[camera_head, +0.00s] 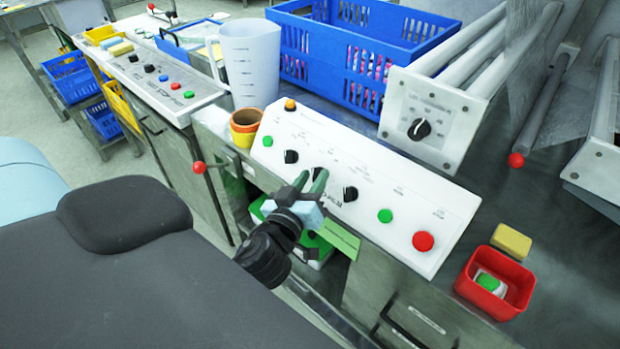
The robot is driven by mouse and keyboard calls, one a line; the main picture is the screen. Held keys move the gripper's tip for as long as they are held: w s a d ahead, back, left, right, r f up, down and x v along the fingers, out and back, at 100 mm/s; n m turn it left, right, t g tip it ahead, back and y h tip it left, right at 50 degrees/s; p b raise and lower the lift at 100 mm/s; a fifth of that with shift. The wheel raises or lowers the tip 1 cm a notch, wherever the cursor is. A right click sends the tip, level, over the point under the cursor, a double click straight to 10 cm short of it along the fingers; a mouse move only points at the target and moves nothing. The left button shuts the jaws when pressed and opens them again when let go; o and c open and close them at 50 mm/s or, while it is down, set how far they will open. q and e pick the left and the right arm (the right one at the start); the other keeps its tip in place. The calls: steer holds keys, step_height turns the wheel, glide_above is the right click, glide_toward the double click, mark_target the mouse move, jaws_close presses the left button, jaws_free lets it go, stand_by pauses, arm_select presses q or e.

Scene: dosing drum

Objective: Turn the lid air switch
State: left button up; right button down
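The white control panel (405,205) slopes across the middle and carries a row of black knobs. The left knob (291,157) and right knob (350,193) are in plain view. The middle knob (318,173) is at the fingertips of my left gripper (312,178) and partly hidden by them. The green fingers are a little apart; I cannot tell whether they are closed on that knob or only around it. The panel's labels are too small to read, so I cannot tell which knob is the lid air switch. My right gripper is not in view.
A green button (385,216) and red button (423,241) sit on the panel's right. Behind stand a white jug (247,65), a blue crate (330,55) and a box with one knob (419,128). A red bin (482,294) and yellow sponge (511,241) are at right.

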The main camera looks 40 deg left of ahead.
arm_select(q)
jaws_close()
